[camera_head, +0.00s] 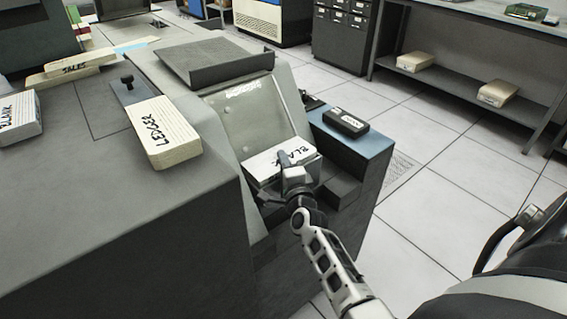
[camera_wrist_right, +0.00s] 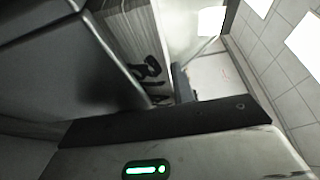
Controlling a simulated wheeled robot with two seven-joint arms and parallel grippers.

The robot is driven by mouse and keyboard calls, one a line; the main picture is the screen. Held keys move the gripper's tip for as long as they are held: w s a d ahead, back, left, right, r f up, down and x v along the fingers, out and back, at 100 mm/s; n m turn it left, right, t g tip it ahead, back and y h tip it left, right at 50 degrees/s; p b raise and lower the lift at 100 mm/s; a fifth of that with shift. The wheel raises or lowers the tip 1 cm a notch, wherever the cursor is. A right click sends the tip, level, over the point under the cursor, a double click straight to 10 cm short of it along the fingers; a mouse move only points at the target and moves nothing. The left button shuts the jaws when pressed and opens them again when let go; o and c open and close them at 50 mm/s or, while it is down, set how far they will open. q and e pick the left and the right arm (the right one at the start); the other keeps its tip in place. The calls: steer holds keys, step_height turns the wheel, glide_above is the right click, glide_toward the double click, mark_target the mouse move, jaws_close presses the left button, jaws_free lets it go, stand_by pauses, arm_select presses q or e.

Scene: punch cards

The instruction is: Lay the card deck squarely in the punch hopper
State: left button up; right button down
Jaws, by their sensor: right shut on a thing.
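A white card deck marked BLANK (camera_head: 268,163) is at the foot of the sloped grey plate of the punch hopper (camera_head: 240,122). My right gripper (camera_head: 291,166) is shut on the deck's near side. The gripper covers part of the deck, and I cannot tell whether its underside touches the hopper floor. In the right wrist view, the deck's striped edge and black lettering (camera_wrist_right: 148,68) show close up, beside a dark grey surface. My left gripper is not in view.
A LEDGER deck (camera_head: 163,134) lies on the machine top, left of the hopper. Another BLANK deck (camera_head: 18,115) and a SALES deck (camera_head: 72,68) lie farther left. A black box (camera_head: 346,122) sits on the blue ledge right of the hopper. A raised grey tray (camera_head: 218,64) stands behind.

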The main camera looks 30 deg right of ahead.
step_height(320, 180, down, 3)
steer(key=shift+a+f+b, duration=0.1)
steer(key=shift+b, duration=1.05)
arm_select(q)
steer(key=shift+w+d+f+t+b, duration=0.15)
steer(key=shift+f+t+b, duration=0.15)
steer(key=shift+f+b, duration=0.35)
arm_select(e)
steer(key=shift+f, duration=0.75)
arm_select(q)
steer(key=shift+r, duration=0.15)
arm_select(e)
steer(key=c, duration=1.1)
jaws_free()
steer(key=shift+a+f, duration=0.1)
arm_select(q)
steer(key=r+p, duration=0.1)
steer(key=p, duration=0.3)
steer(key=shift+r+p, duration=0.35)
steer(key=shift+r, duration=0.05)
arm_select(e)
steer(key=v, duration=1.6)
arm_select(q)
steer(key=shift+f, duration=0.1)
arm_select(e)
steer(key=shift+d, duration=0.25)
